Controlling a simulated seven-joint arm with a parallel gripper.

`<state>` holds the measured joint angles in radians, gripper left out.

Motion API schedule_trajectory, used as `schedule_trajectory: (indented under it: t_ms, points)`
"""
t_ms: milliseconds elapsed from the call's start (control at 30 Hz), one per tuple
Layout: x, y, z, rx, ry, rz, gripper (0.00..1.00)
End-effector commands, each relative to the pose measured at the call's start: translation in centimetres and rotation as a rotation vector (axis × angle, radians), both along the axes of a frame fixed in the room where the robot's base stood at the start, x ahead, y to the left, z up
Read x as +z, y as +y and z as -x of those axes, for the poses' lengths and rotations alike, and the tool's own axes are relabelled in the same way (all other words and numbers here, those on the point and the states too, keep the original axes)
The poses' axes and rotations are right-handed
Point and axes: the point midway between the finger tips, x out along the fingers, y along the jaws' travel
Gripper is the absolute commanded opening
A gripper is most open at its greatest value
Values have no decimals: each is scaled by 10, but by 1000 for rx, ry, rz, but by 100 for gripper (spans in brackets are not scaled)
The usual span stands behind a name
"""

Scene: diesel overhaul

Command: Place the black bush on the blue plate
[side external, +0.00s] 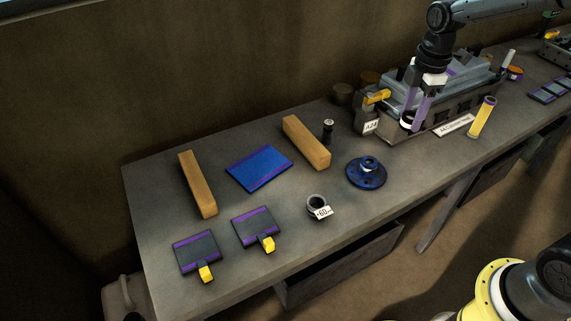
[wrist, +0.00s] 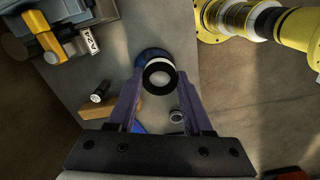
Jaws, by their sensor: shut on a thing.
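My gripper (side external: 414,108) hangs over the front of the grey engine block at the right of the bench. It is shut on the black bush (wrist: 160,74), a short black ring with a white part. The ring sits between the fingertips in the wrist view and also shows low between the fingers in the side view (side external: 407,121). The blue plate (side external: 259,168), flat and rectangular with purple edges, lies empty on the bench to the left, well apart from my gripper.
Two wooden bars (side external: 197,184) (side external: 306,142) flank the plate. A black cylinder (side external: 328,130), a round blue flange (side external: 366,172) and a tagged ring (side external: 317,206) stand between plate and engine block (side external: 440,105). Two dark purple-edged pads (side external: 196,253) (side external: 256,228) lie in front.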

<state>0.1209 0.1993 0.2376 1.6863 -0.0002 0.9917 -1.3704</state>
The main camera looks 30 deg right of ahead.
Motion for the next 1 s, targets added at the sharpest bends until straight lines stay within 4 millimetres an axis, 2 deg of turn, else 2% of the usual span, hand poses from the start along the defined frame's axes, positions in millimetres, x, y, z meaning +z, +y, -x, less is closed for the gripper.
schedule_trajectory:
  t_ms: [33,200,300,400,500,667,767,1000]
  points:
    - [0,26,-14,18,-2,-1,0]
    - [-4,104,-41,84,-1,-5,0]
    - [-8,146,-46,160,1,-4,0]
    - [-14,180,-46,233,5,-4,0]
    - [-20,203,-41,282,15,-1,0]
    - [-27,219,-37,319,26,1,0]
    - [-32,225,-47,323,26,1,0]
    - [-52,240,-87,322,26,1,0]
